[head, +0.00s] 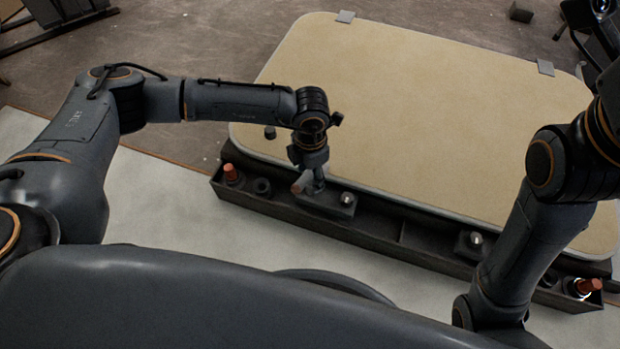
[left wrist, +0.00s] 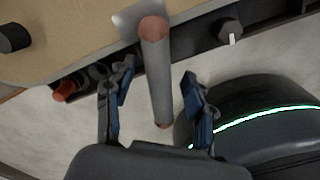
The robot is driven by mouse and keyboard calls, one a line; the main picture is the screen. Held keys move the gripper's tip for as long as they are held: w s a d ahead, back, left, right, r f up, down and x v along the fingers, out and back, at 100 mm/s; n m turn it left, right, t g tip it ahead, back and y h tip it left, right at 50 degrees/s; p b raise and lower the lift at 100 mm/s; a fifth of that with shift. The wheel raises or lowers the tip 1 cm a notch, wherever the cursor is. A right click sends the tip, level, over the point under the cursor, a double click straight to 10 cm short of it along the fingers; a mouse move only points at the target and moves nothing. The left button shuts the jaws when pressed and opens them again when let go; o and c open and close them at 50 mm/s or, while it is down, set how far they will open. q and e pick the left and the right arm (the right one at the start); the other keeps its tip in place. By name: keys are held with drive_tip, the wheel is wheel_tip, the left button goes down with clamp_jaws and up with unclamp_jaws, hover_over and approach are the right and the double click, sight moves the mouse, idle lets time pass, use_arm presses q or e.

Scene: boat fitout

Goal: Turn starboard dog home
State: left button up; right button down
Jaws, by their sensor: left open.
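A dog with a grey bar handle and reddish ends (left wrist: 155,75) stands between the fingers of my left gripper (left wrist: 158,100) in the left wrist view. The fingers are open, with a gap showing on each side of the bar. In the head view my left gripper (head: 314,183) is over the front edge of the tan hatch panel (head: 400,110), at the dog's handle (head: 301,185). The gripper partly covers that dog. Another dog's mount (head: 472,243) is farther right along the same edge. I cannot tell from the pictures which is starboard. My right gripper is out of sight.
A long dark trough (head: 385,238) runs along the panel's front edge. It holds a red-topped piece (head: 231,174) at the left and another (head: 588,287) at the right. Two hinges (head: 345,17) (head: 545,67) sit at the far edge. My right arm crosses the trough's right part.

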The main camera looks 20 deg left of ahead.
use_arm(q)
drive_tip(key=shift+f, duration=0.5)
clamp_jaws()
idle(1.1)
unclamp_jaws()
wheel_tip(320, 180, up, 12)
drive_tip(key=shift+r, duration=0.1)
idle(0.5)
